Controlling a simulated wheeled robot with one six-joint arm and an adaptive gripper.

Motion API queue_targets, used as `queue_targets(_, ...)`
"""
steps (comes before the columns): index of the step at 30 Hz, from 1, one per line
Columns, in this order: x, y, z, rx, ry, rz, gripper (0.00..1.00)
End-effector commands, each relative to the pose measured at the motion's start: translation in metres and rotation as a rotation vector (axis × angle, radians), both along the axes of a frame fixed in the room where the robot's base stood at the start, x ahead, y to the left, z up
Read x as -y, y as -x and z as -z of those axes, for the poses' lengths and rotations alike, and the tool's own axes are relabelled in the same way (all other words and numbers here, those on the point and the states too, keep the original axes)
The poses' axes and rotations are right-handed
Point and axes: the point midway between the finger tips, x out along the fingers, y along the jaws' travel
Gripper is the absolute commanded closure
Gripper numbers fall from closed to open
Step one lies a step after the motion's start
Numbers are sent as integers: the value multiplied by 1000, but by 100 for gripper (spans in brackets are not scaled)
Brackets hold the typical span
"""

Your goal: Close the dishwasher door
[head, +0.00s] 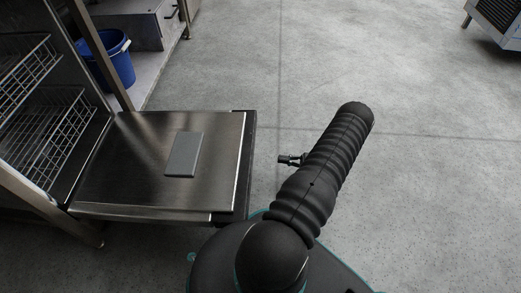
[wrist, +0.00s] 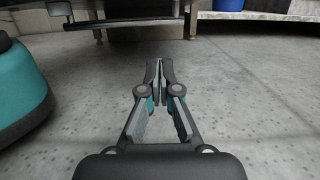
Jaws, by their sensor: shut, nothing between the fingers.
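The dishwasher door (head: 150,140) is folded down flat and open, a stainless panel with a grey rectangular plate (head: 184,154) on it. The dishwasher's inside, with wire racks (head: 60,125), shows at the left of the head view. In the head view my gripper (head: 282,160) is small and partly hidden by my arm, just right of the door's outer edge and apart from it. In the wrist view my gripper (wrist: 160,66) is shut and empty, low over the floor. A dark underside (wrist: 190,18), probably of the door, spans the top there.
A blue bucket (head: 117,64) stands on a low shelf (head: 152,88) behind the door. Metal posts (head: 98,50) flank the dishwasher. A steel unit (head: 497,25) stands at the far right. The grey floor (head: 420,160) right of the door is clear.

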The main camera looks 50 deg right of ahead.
Motion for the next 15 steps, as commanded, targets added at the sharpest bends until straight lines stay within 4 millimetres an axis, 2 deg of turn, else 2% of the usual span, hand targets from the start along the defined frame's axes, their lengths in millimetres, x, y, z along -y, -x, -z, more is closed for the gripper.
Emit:
queue_targets(7, -13, -16, -9, 9, -18, -2, 100)
queue_targets(15, -45, -53, -18, 8, -17, -6, 100)
